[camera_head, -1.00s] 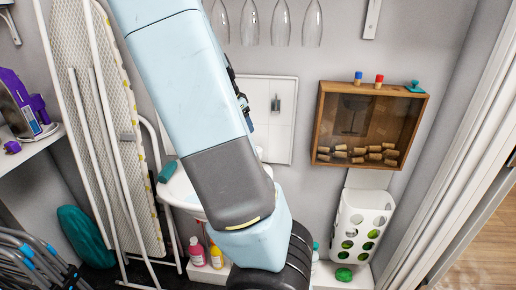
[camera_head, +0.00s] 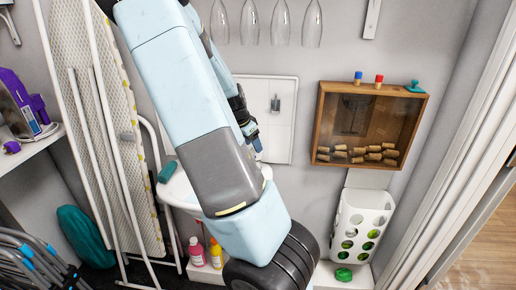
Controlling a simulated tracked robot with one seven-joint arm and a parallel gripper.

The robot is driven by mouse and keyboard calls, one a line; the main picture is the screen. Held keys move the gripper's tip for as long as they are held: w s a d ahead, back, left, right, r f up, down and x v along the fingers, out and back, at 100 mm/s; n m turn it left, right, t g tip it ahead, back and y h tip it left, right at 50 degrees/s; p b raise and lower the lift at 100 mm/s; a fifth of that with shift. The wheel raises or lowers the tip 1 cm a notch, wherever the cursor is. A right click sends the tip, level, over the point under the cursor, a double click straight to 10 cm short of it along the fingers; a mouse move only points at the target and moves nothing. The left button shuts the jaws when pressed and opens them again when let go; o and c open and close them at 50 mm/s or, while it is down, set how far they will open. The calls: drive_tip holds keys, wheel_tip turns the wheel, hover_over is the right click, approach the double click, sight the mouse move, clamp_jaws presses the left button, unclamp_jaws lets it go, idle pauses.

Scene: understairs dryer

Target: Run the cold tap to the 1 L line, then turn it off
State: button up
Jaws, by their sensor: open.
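The white basin (camera_head: 180,192) is against the back wall, left of the middle, and mostly hidden behind my arm. The cold tap and any vessel with a 1 L line are not visible; my arm covers that area. My gripper (camera_head: 256,146) shows only in part past the right edge of my arm, in front of the white wall panel and above the basin's height in the picture. Its fingers are small here, and I see nothing held in them. It is open.
A teal brush-like item (camera_head: 167,172) lies on the basin's left rim. Pink (camera_head: 196,252) and yellow (camera_head: 215,254) bottles stand below. An ironing board (camera_head: 110,130) leans at left. A wooden cork box (camera_head: 370,125) and white bag holder (camera_head: 361,225) hang right. Glasses (camera_head: 282,22) hang above.

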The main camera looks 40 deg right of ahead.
drive_tip(key=shift+x, duration=1.8)
